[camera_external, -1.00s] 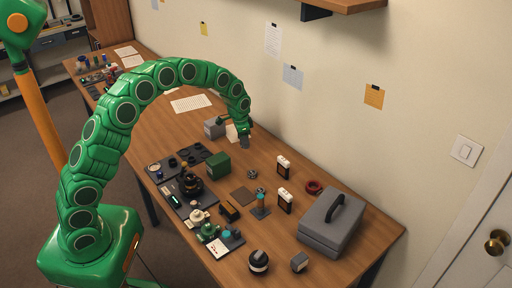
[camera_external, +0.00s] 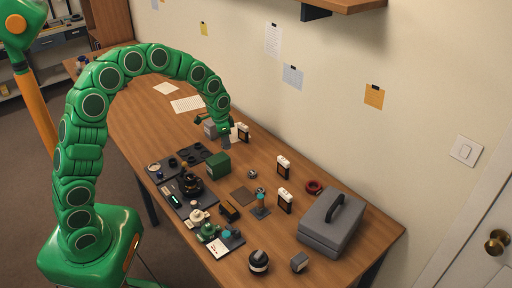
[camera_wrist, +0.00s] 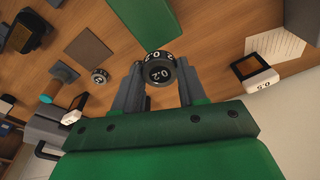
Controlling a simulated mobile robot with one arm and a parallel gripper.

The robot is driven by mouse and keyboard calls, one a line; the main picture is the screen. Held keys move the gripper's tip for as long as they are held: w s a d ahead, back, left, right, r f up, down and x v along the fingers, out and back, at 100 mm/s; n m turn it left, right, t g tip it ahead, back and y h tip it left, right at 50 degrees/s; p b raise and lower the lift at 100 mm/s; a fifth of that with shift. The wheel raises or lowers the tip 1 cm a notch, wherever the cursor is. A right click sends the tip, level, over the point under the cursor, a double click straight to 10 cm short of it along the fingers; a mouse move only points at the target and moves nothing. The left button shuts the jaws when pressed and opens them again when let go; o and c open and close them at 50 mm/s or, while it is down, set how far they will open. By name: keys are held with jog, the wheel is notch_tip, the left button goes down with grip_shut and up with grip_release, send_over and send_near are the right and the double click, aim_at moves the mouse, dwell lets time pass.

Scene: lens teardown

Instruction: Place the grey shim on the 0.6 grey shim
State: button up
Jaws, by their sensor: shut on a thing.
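My gripper (camera_wrist: 160,90) is shut on a small dark shim (camera_wrist: 160,73) with white print that reads like 0.2 in the wrist view. In the external view my gripper (camera_external: 225,142) is above the table, behind the green box; the held shim is too small to make out there. I cannot tell which one is the 0.6 shim.
A green box (camera_external: 218,165) and a brown square mat (camera_external: 244,197) lie near the rings. The teal-topped tool (camera_external: 262,205) stands close by. White-topped dark blocks (camera_external: 283,167) line the wall side. A grey case (camera_external: 331,225) fills the right end.

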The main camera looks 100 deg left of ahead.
jog(key=d+r+m, duration=0.2)
jog(key=d+m, duration=0.1)
jog(key=d, duration=0.8)
send_near(253, 172)
jog(key=shift+s+d+f, duration=0.15)
jog(key=shift+f, duration=0.25)
jog(key=shift+s+d+f, duration=0.15)
jog(key=shift+s+f, duration=0.05)
jog(key=shift+f, duration=0.15)
jog(key=shift+w+a+f, duration=0.4)
jog(key=shift+w+f, duration=0.1)
jog(key=shift+f, duration=1.85)
jog(key=shift+f, duration=0.1)
jog(key=o, duration=1)
jog(key=shift+o, duration=0.2)
